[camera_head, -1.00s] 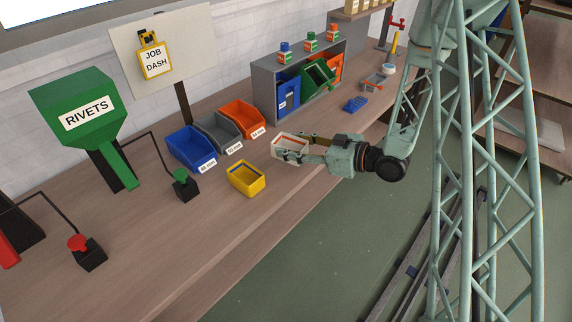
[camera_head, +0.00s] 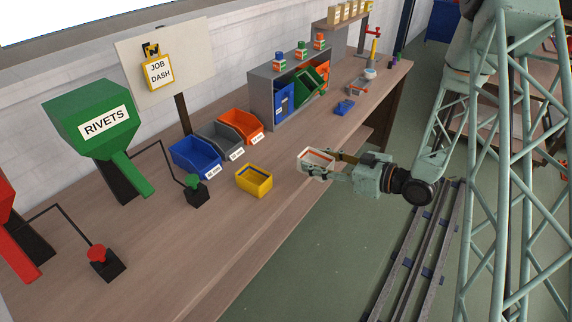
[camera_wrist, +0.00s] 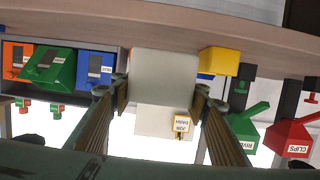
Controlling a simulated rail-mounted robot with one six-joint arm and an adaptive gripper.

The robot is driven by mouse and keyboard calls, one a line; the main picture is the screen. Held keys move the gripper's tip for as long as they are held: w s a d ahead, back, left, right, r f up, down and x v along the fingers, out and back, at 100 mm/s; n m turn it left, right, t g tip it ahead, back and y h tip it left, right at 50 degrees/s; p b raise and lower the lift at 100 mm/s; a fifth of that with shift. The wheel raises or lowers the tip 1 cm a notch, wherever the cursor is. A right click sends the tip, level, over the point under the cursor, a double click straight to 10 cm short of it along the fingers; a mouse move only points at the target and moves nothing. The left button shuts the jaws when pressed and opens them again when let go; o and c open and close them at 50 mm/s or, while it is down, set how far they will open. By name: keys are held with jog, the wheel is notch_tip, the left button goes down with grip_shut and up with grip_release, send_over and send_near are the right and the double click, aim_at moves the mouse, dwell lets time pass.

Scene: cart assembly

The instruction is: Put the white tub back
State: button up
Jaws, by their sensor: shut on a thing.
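The white tub (camera_head: 316,152) is in my gripper (camera_head: 333,165), near the front edge of the workbench in the head view. My gripper is shut on it, with one finger on each side. In the wrist view the white tub (camera_wrist: 163,75) fills the space between the fingers of my gripper (camera_wrist: 160,98), and that view is upside down. The tub looks upright and apart from the other bins. Its inside is mostly too small to make out.
A yellow bin (camera_head: 254,181) stands on the bench (camera_head: 190,245) left of the tub. Blue (camera_head: 194,156), grey (camera_head: 220,139) and orange (camera_head: 241,125) bins stand behind it. A grey shelf (camera_head: 262,98) holds more bins. A blue block (camera_head: 344,107) lies farther right.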

jog(key=shift+s+d, duration=0.1)
dwell(0.6)
jog(key=x, duration=0.4)
jog(key=w+r+x, duration=0.1)
jog(key=x, duration=0.4)
jog(key=r+b+x, duration=0.1)
jog(key=x, duration=0.4)
jog(key=shift+w, duration=0.45)
jog(key=shift+w+a, duration=0.25)
jog(key=shift+w+a+f, duration=0.2)
jog(key=shift+a, duration=0.05)
jog(key=shift+f+b, duration=0.55)
jog(key=shift+f, duration=1.1)
jog(key=shift+f, duration=0.1)
jog(key=o, duration=1)
